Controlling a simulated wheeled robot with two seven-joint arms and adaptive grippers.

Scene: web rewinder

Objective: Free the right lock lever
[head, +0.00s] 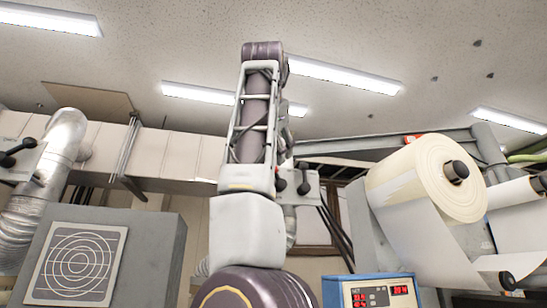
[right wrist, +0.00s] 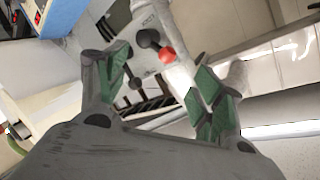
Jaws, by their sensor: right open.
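The right lock lever (right wrist: 151,42), with a black knob and a red end, is on a grey box (right wrist: 142,20) in the right wrist view. In the head view, a dark lever (head: 304,187) shows on a grey box just right of my arm, partly hidden by it. My right gripper (right wrist: 160,72) is open, its green-padded fingers spread apart. The lever lies beyond the fingertips, between them in the picture; I see no contact. In the head view my arm hides most of the right gripper. My left gripper is not in view.
In the head view, a paper roll (head: 430,180) and a red-digit display box (head: 375,292) stand at the right. A grey cabinet with a round grille (head: 78,262) and a silver duct (head: 60,150) stand at the left. Another black lever (head: 14,152) is at the far left.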

